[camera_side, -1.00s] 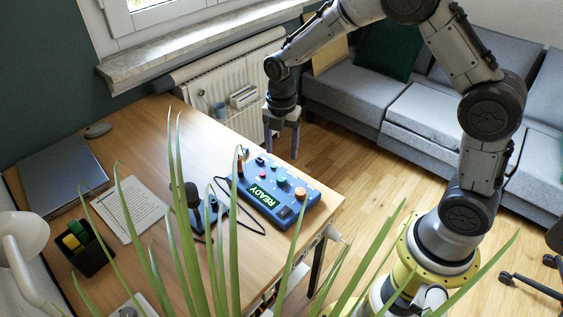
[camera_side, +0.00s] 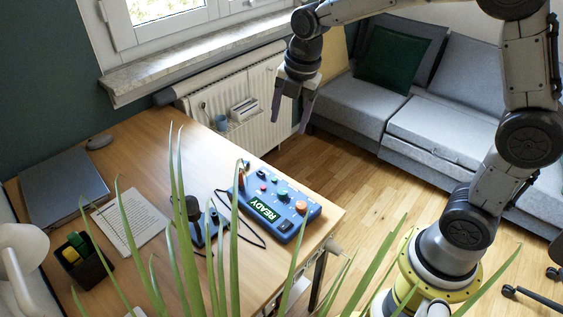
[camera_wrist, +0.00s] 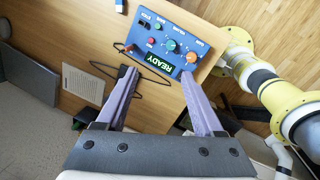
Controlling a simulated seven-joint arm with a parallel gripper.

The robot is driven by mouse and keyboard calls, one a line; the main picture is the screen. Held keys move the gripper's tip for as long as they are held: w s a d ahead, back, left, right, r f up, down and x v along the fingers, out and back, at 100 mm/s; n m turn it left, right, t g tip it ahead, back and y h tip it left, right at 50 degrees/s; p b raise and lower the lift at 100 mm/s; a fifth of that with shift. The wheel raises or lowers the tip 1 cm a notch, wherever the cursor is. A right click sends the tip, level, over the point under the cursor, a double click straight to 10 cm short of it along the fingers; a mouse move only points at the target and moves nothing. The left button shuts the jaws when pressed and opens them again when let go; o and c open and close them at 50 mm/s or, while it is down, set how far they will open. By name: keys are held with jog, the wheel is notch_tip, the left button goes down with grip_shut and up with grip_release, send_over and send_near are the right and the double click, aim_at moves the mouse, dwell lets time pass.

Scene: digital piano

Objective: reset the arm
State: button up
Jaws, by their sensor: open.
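My gripper (camera_side: 292,110) is open and empty, raised in the air beyond the desk's far right corner, in front of the radiator. In the wrist view my gripper (camera_wrist: 166,92) shows two purple-grey fingers spread well apart with nothing between them. A blue control box (camera_side: 272,203) with coloured knobs and a green READY display lies on the desk. The box also shows in the wrist view (camera_wrist: 160,35), beyond the fingertips. My gripper is apart from it.
The wooden desk (camera_side: 150,143) also holds a laptop (camera_side: 63,187), a paper sheet (camera_side: 131,214), a black pen holder (camera_side: 84,258) and a dark joystick (camera_side: 200,217). A radiator (camera_side: 262,103) stands behind. A grey sofa (camera_side: 440,124) is at right. Plant leaves (camera_side: 179,210) cross the foreground.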

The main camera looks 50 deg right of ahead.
jog(key=s+r+m+t, duration=0.3)
jog(key=s+r+m, duration=0.5)
jog(key=s, duration=0.5)
jog(key=s+f+m, duration=0.3)
jog(key=s+m, duration=0.7)
jog(key=m, duration=0.3)
jog(key=shift+s+d+f+m, duration=0.2)
jog(key=shift+s+d+m, duration=0.1)
jog(key=shift+s, duration=0.05)
